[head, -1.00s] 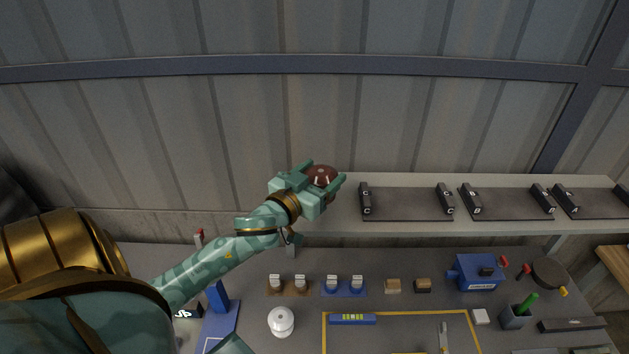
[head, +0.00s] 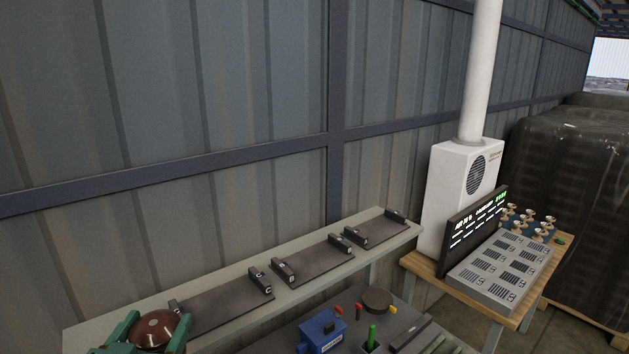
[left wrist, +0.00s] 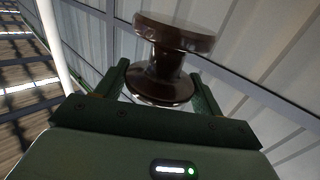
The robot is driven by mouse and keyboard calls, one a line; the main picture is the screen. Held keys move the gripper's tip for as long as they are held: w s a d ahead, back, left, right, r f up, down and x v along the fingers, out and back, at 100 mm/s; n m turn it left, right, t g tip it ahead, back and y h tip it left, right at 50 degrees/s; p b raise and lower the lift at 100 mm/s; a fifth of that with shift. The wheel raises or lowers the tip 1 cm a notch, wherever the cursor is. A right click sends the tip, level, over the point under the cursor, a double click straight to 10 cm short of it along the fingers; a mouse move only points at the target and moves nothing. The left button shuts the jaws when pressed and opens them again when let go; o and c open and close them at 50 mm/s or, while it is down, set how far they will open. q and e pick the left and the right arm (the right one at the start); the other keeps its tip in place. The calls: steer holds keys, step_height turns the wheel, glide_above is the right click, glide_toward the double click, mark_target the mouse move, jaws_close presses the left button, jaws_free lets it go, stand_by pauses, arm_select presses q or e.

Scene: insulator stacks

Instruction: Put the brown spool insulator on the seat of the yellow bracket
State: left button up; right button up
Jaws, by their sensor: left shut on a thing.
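The brown spool insulator (head: 158,328) is at the lower left of the head view, between the fingers of my left gripper (head: 152,335). In the left wrist view the spool (left wrist: 168,58) has a wide top flange, a narrow waist and a lower flange. The left gripper (left wrist: 168,88) is shut on it around the lower flange. In the head view the held spool appears in front of the shelf's left part. The yellow bracket is not in view. My right gripper is not in view.
A grey shelf (head: 104,329) runs along the wall with dark trays (head: 222,302) between lettered black blocks. Below it are a blue box (head: 322,332), a round dark disc (head: 377,300) and a green-handled tool. At right, a wooden table (head: 425,264) holds a display screen and a grey panel.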

arm_select(q)
steer(key=s+d+f+b, duration=0.2)
steer(key=f+b, duration=0.5)
steer(key=f, duration=0.5)
steer(key=s+d+f+b, duration=0.2)
steer(key=f+b, duration=0.5)
steer(key=f, duration=0.4)
steer(key=shift+s+f, duration=0.2)
steer(key=shift+f, duration=0.15)
steer(key=shift+d+r, duration=0.1)
